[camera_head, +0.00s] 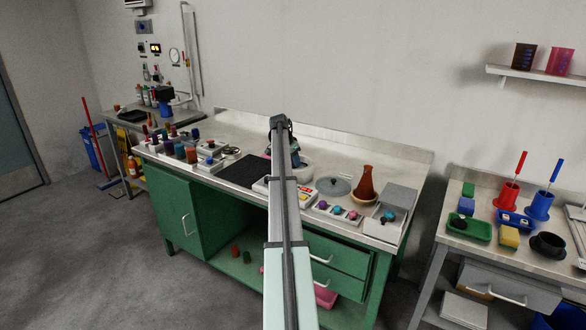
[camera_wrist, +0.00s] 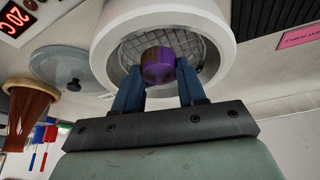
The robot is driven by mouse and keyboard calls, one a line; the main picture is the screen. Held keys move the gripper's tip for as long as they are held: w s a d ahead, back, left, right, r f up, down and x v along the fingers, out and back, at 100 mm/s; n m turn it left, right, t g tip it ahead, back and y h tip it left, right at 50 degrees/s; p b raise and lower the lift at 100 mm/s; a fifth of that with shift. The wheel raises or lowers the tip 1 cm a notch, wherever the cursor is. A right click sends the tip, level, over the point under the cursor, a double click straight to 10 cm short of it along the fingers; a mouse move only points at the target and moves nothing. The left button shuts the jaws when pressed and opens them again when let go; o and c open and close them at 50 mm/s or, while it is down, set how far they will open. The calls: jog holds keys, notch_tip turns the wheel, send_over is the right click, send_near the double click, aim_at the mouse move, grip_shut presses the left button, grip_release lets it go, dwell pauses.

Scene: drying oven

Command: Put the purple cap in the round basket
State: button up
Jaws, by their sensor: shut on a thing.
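The purple cap (camera_wrist: 158,66) is held between the blue fingertips of my gripper (camera_wrist: 159,78) in the wrist view. Behind it is the round basket (camera_wrist: 194,44), a grey mesh inside a thick white round housing (camera_wrist: 103,50). The cap shows against the mesh within the opening; I cannot tell how high above the mesh it is. In the head view the white housing (camera_head: 299,166) is partly hidden by my arm, and the cap cannot be made out.
A grey round lid (camera_head: 333,186) and a red-brown flask (camera_head: 366,182) stand right of the housing. Small coloured caps (camera_head: 338,210) sit in front of them. A black mat (camera_head: 243,171) and several bottles are to the left. A red display (camera_wrist: 16,19) shows in the wrist view.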

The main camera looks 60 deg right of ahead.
aim_at(293, 166)
jog(key=shift+f, duration=1.75)
jog(key=shift+f, duration=0.1)
jog(key=o, duration=0.7)
jog(key=v, duration=1.2)
